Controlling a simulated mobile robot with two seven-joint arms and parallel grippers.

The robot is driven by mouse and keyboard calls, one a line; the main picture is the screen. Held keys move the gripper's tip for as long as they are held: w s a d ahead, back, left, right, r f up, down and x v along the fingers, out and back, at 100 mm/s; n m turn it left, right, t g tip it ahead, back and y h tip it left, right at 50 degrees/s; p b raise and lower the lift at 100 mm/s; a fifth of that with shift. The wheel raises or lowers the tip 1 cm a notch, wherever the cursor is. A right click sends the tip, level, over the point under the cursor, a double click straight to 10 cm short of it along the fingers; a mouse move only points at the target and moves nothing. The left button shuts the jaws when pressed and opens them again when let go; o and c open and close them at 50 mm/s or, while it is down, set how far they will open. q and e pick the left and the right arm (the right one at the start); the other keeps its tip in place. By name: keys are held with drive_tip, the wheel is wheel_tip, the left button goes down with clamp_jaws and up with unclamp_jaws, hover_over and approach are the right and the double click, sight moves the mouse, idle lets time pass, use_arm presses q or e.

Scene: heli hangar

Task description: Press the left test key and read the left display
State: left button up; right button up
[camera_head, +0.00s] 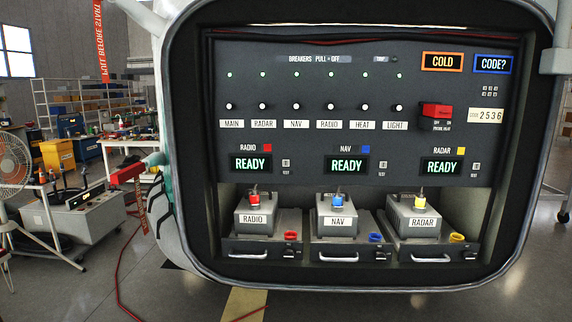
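The dark equipment panel (300,120) shows a row of three green-lettered displays. The left display (250,164), under the RADIO label with a red square, reads READY. The left test key (286,162) is a small light key just right of it, with TEST below it. The middle NAV display (346,165) and the right RADAR display (441,167) also read READY, each with its own small test key to its right. Nothing covers the left key or the left display. Neither of my grippers shows in the head view.
Grey RADIO (254,219), NAV (338,222) and RADAR (413,221) boxes stand on trays below the panel. Above are breaker knobs, a red guarded switch (436,110), and COLD (442,62) and CODE? (493,64) displays. A thick rim (172,130) frames the bay.

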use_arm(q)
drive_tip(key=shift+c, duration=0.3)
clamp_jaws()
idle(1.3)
